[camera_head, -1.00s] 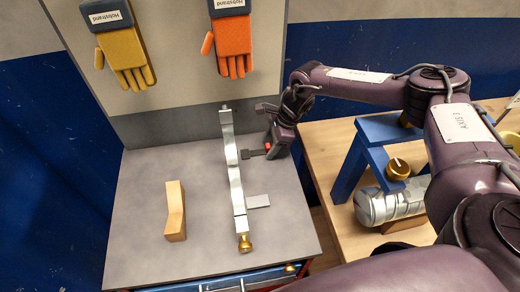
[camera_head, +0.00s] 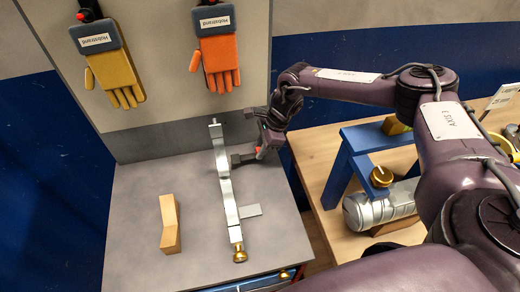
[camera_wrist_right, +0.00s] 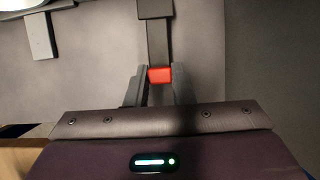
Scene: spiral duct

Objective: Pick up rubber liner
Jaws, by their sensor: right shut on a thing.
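The rubber liner seems to be the dark strip (camera_head: 244,158) with a red grip, beside the metal bracket on the grey table. In the wrist view the dark strip (camera_wrist_right: 159,42) runs away from the fingers to a wider dark end. My right gripper (camera_head: 260,152) is shut on its red grip. In the wrist view the two fingers of my right gripper (camera_wrist_right: 159,80) press on the red piece from both sides. I cannot tell whether the strip touches the table. My left gripper is not in view.
A long silver bracket (camera_head: 224,180) with a brass knob lies left of the strip. A wooden block (camera_head: 170,222) lies farther left. Gloves (camera_head: 217,60) hang on the back panel. A blue stand (camera_head: 345,165) and a silver duct (camera_head: 372,212) are on the wooden bench to the right.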

